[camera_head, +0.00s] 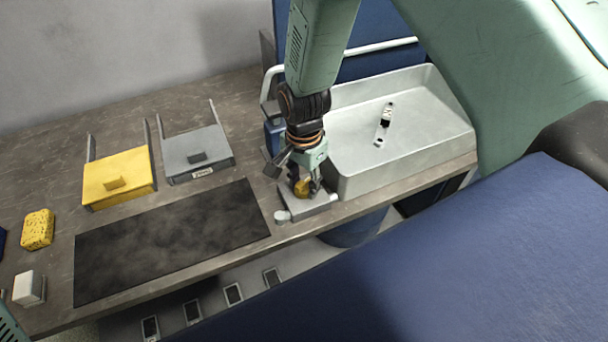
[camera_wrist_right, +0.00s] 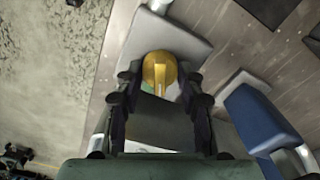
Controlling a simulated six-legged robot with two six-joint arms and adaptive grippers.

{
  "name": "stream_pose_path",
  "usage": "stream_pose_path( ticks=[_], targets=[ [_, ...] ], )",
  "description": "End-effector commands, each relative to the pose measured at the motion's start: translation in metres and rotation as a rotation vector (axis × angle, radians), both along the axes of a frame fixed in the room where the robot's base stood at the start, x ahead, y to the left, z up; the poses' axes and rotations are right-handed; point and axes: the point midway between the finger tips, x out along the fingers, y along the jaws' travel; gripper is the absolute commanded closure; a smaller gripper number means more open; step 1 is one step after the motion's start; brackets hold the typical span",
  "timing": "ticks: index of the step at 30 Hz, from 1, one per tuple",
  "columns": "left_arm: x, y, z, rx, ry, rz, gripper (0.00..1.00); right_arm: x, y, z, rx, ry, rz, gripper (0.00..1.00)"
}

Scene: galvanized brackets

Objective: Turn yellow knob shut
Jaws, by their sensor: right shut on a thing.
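The yellow knob (camera_head: 302,187) sits on a grey block at the front edge of the counter, left of the white basin. My right gripper (camera_head: 304,181) comes down from above with its fingers shut on the knob. In the right wrist view the round knob (camera_wrist_right: 159,72), with a raised bar across it, lies between the two fingertips (camera_wrist_right: 158,78). The grey block (camera_head: 318,206) shows below and beside the fingers. Part of the knob is hidden by the fingers in the head view. My left gripper is not clearly in view.
A white basin (camera_head: 462,137) holding a small bracket (camera_head: 383,128) stands right of the knob. A black mat (camera_head: 170,240), yellow drawer (camera_head: 118,178), grey drawer (camera_head: 197,153), yellow sponge (camera_head: 38,229) and white block (camera_head: 28,288) lie to the left.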

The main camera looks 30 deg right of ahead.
Motion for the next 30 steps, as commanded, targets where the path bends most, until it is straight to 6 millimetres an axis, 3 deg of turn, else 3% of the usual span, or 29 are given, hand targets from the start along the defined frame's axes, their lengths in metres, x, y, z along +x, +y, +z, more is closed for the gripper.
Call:
stream_pose_path(
  ticks=[12, 30],
  targets=[
    [0.0, 0.0, 0.023, 0.0, 0.0, 0.0, 0.4, -0.001, 0.0, 0.002, 0.001, 0.003, 0.394, 0.93],
    [0.0, 0.0, 0.042, 0.0, 0.0, 0.0, 0.4, -0.001, 0.0, 0.001, 0.001, 0.002, 0.925, 0.93]
  ],
)
